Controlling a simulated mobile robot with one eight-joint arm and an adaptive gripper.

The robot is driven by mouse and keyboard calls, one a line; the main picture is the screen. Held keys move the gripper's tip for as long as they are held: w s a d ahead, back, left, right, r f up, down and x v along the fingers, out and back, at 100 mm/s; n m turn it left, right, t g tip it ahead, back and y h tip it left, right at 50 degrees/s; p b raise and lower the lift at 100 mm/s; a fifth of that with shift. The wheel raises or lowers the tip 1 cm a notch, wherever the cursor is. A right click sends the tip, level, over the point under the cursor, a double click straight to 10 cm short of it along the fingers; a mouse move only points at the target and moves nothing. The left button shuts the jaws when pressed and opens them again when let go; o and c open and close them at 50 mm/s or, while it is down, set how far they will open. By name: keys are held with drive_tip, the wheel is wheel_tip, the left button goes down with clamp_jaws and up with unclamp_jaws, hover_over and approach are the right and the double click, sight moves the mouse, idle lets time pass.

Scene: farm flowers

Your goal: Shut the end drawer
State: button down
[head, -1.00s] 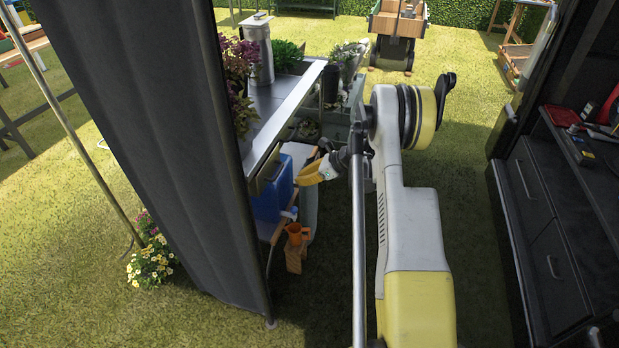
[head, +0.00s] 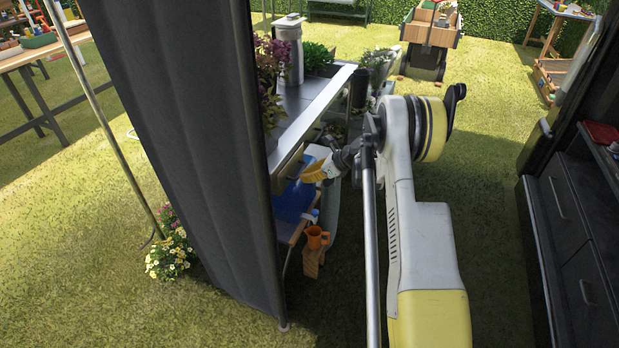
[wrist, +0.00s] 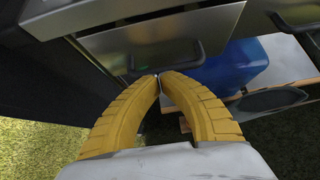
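The end drawer (wrist: 150,42) has a light grey front with a dark handle and fills the upper left of the wrist view. It sits under the bench top. How far it stands out is hard to tell. My gripper (wrist: 159,77) has two curved yellow fingers whose tips meet, with nothing seen between them. In the head view my gripper (head: 312,174) is at the bench's side, above the blue container (head: 294,202); the drawer is mostly hidden there.
Another drawer front (wrist: 292,10) is at the upper right. A dark curtain (head: 205,160) hangs at the bench's near end. A dark cabinet (head: 573,235) stands right. Grass lies between.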

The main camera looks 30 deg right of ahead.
drive_tip(key=shift+w+a, duration=0.85)
drive_tip(key=shift+w, duration=0.2)
